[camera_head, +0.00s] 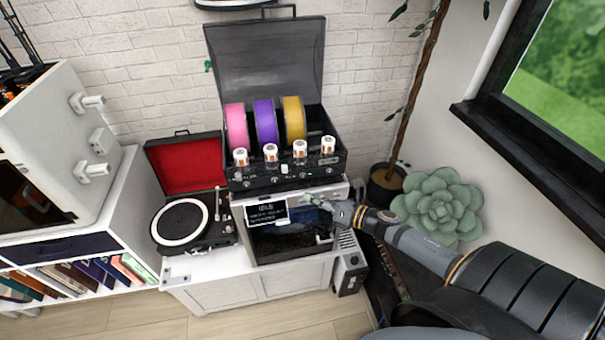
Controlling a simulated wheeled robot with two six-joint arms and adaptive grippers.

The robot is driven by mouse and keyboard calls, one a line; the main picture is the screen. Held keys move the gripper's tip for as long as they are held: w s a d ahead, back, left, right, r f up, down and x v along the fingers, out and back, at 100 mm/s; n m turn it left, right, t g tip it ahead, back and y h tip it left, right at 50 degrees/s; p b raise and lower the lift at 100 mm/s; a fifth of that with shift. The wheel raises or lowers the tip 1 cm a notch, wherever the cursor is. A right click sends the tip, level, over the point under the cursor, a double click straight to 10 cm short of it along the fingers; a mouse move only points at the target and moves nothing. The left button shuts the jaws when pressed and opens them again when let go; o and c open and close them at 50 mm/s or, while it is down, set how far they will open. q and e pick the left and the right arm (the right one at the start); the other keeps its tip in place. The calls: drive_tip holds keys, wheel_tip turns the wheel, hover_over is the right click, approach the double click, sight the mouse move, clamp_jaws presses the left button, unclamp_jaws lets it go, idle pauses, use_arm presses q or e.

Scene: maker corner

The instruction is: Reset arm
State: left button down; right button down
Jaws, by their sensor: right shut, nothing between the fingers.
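My right arm comes in from the lower right. Its gripper (315,203) is shut and empty, in front of the upper right part of the 3D printer (290,240). I cannot tell whether it touches the printer. The printer is a box with a dark front and a small screen (266,213) at its upper left that reads "IDLE". On top of it stands a black filament box (265,75) with its lid up, holding a pink spool (237,127), a purple spool (265,121) and a yellow spool (294,118). My left gripper is not in view.
A turntable (181,222) with a red-lined lid stands left of the printer on a white cabinet (245,288). A white shelf with books (85,272) is at the left. A potted tree (384,185) and a succulent (440,205) are at the right, near my arm. Wooden floor lies in front.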

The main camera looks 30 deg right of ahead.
drive_tip(key=shift+w, duration=0.1)
idle(0.6)
drive_tip(key=s+a+f+m+g+h, duration=0.15)
drive_tip(key=s+m+g+h, duration=0.35)
drive_tip(key=m, duration=0.6)
drive_tip(key=s+a+f+m+g+h, duration=0.1)
drive_tip(key=s+a+m+g, duration=0.1)
drive_tip(key=s+m, duration=0.7)
drive_tip(key=s+a+f+m+g+h, duration=0.2)
drive_tip(key=s+m+g, duration=0.25)
drive_tip(key=m, duration=0.85)
wheel_tip(320, 180, down, 26)
drive_tip(key=s+d+r, duration=0.1)
drive_tip(key=s+d, duration=0.1)
drive_tip(key=s+d+f+g, duration=0.1)
drive_tip(key=s+f, duration=1.6)
drive_tip(key=s, duration=0.2)
drive_tip(key=shift+d+f+m+g+b, duration=0.25)
drive_tip(key=shift+f+m+g+b, duration=0.1)
drive_tip(key=shift+m+b, duration=0.1)
